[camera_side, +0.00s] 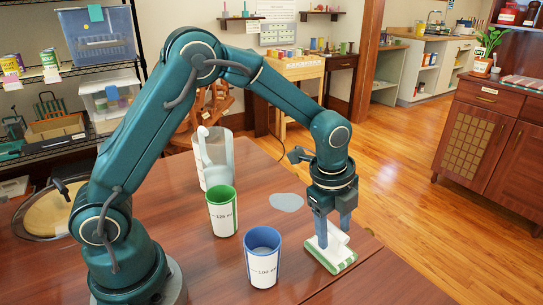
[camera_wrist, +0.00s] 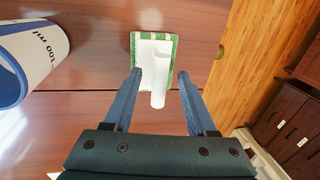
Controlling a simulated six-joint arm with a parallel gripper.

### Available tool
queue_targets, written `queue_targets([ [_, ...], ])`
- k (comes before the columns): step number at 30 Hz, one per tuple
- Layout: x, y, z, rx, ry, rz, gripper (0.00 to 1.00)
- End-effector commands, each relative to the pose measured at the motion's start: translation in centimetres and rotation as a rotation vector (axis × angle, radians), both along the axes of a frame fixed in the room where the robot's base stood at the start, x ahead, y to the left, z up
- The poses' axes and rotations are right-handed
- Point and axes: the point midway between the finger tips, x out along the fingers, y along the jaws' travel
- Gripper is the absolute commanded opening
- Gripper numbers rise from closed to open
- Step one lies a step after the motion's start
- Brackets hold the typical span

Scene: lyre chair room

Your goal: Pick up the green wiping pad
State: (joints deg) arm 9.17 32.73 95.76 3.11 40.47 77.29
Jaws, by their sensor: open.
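The green wiping pad (camera_side: 341,266) lies flat near the table's right edge. It has green and white stripes and a white upright grip on top. In the wrist view the pad (camera_wrist: 137,77) shows ahead of my fingers, with its white grip (camera_wrist: 158,85) between them. My gripper (camera_side: 335,236) points down over the pad with its two fingers apart. In the wrist view my gripper (camera_wrist: 159,74) is open, one finger on each side of the white grip, with visible gaps. The fingers hide part of the pad in the side view.
A blue-rimmed 100 ml cup (camera_side: 263,267) stands left of the pad, with a green-rimmed 125 ml cup (camera_side: 222,219) behind it. A clear pitcher (camera_side: 213,160) stands further back. A pale puddle (camera_side: 287,202) lies on the table (camera_side: 190,265). A round dish (camera_side: 45,214) is far left.

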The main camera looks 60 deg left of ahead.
Motion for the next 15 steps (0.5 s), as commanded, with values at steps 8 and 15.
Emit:
queue_targets([
  [8,0.1,0.03,-0.5,0.0,-0.001,0.001,0.57],
  [15,0.08,0.02,-0.47,0.0,-0.001,0.001,0.0],
])
